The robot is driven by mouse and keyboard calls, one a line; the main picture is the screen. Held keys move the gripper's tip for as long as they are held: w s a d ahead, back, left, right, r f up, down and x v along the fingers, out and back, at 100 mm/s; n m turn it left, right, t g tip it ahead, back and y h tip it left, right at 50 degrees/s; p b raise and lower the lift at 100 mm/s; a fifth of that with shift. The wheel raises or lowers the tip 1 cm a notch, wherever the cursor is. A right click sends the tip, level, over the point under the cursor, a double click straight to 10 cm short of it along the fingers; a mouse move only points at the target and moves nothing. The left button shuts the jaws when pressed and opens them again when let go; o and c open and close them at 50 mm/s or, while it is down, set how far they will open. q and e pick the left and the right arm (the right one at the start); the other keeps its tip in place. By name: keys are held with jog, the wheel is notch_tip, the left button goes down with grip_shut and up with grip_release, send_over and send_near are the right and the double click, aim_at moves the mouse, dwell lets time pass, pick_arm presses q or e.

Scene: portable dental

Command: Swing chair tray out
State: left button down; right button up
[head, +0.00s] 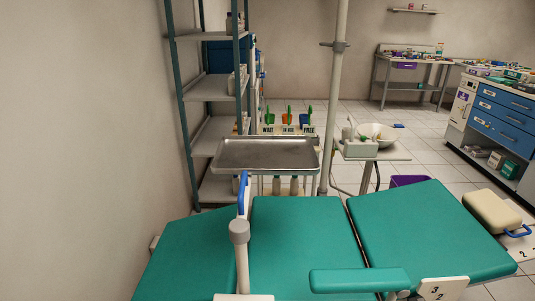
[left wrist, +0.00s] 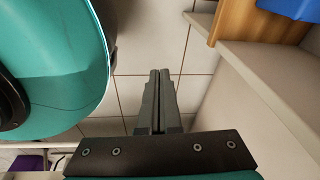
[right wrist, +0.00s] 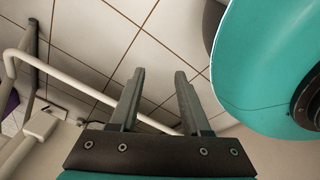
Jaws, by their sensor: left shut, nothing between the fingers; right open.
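The chair tray (head: 265,154) is a bare, shallow metal tray at the far side of the green dental chair (head: 303,240), in the middle of the head view. Neither gripper shows in the head view. My left gripper (left wrist: 160,72) is shut and empty above the tiled floor. My right gripper (right wrist: 159,72) is open and empty, also above floor tiles. Neither gripper is at the tray or handle.
A metal shelf rack (head: 212,88) stands behind the tray at left. A white pole (head: 335,100) rises behind it, beside a small stand with a bowl (head: 377,134). A pale bent tube (right wrist: 100,95) passes behind my right fingers. A blue drawer cabinet (head: 505,113) is at right.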

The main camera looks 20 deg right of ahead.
dwell(0.5)
jog(key=n+t+p, duration=1.3)
jog(key=n+p, duration=0.2)
jog(key=n, duration=0.7)
send_near(242, 184)
pick_arm(q)
jog(key=s+d+r+b, duration=0.1)
jog(key=s+d+r, duration=0.1)
jog(key=r, duration=0.4)
jog(key=s+d+r+g+b, duration=0.1)
jog(key=s+d+r, duration=0.1)
jog(key=s+r, duration=0.2)
jog(key=shift+d+r+h+b, duration=0.2)
jog(key=shift+r+h+b, duration=0.15)
jog(key=shift+r, duration=0.5)
pick_arm(e)
jog(key=x, duration=1)
jog(key=shift+f, duration=0.4)
grip_shut()
